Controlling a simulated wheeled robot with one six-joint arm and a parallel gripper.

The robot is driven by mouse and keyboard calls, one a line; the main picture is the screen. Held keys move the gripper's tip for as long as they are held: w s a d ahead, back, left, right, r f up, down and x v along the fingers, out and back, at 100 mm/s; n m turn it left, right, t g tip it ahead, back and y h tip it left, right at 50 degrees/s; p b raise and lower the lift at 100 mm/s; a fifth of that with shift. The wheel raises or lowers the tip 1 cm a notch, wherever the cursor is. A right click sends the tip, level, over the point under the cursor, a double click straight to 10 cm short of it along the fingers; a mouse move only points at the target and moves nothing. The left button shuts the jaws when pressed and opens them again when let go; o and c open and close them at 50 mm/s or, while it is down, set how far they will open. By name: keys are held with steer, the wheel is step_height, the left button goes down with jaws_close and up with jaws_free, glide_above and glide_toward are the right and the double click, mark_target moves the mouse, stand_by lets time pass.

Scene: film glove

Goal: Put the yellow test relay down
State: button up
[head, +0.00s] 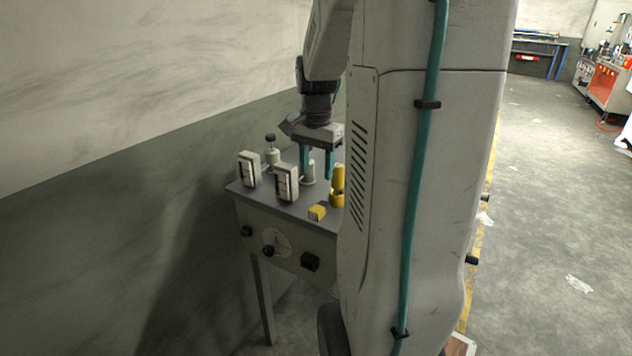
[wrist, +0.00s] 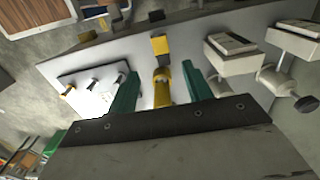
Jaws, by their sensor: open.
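A small yellow block (head: 317,212), which looks like the test relay, rests on the grey tabletop near its front edge. It also shows in the wrist view (wrist: 160,46), with a dark part, beyond my fingertips. My gripper (head: 317,174) is open, its two teal fingers pointing down over the table. In the wrist view its fingers (wrist: 160,76) are spread apart with nothing gripped. A taller yellow upright piece (head: 338,186) stands to the right of the fingers. In the wrist view it appears between them (wrist: 163,86); I cannot tell its exact depth.
Two upright pale boxes (head: 249,169) (head: 286,182) stand on the grey table (head: 268,199) left of the yellow block. A pale post with a dark knob (head: 271,150) stands behind them. A wall rises close behind the table. My own arm column hides the table's right side.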

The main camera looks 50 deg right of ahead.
steer(key=s+a+r+n, duration=0.1)
steer(key=a+r+n, duration=0.25)
steer(key=a, duration=0.45)
steer(key=s+a+r+n, duration=0.15)
steer(key=a+n, duration=0.25)
steer(key=a, duration=0.5)
steer(key=s+a+n+t, duration=0.1)
steer(key=s+a+n, duration=0.8)
steer(key=a, duration=0.3)
steer(key=shift+s+a+f+n, duration=0.15)
steer(key=shift+s+f+n, duration=0.1)
steer(key=shift+f+n, duration=0.1)
